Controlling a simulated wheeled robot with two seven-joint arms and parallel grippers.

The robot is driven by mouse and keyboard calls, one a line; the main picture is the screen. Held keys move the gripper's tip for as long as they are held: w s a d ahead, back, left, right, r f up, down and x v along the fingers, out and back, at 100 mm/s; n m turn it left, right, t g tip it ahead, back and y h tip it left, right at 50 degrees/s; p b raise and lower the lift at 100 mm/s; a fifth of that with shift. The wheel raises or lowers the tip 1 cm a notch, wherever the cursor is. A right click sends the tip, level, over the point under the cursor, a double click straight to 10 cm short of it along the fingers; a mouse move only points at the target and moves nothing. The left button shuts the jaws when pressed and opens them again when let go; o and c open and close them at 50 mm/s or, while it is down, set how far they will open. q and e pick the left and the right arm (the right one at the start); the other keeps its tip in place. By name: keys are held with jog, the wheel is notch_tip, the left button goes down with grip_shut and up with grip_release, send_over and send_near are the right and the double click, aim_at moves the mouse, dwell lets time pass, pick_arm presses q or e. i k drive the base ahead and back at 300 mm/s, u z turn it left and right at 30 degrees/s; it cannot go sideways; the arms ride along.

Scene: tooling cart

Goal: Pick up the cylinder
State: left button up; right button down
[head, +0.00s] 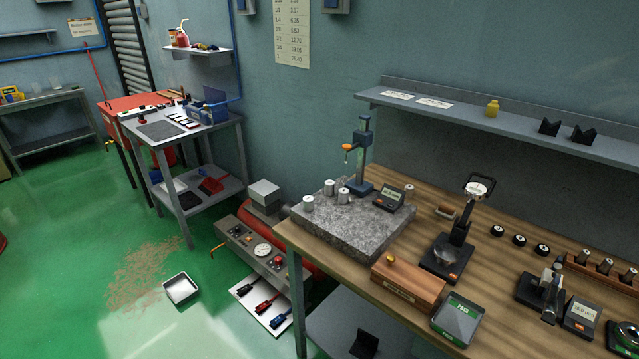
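Several small silver metal cylinders stand upright on a grey granite plate (340,236) at the left end of the wooden bench. One cylinder (308,203) is near the plate's left edge. Two more, a rear cylinder (329,187) and a front cylinder (344,196), stand close together left of a blue stand (364,160). Another silver cylinder (409,190) is by the small display (389,198). I cannot tell which one the task means. Neither of my grippers is in the head view.
Right of the plate are a wooden box (408,285), a black gauge stand (450,245), a green-rimmed tray (458,318) and a wooden rack (600,268) with cylindrical pieces. A wall shelf (510,122) overhangs the bench's back.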

aim_at(329, 185)
jog(key=z, duration=0.3)
jog(key=i, duration=0.5)
jog(key=z, duration=0.5)
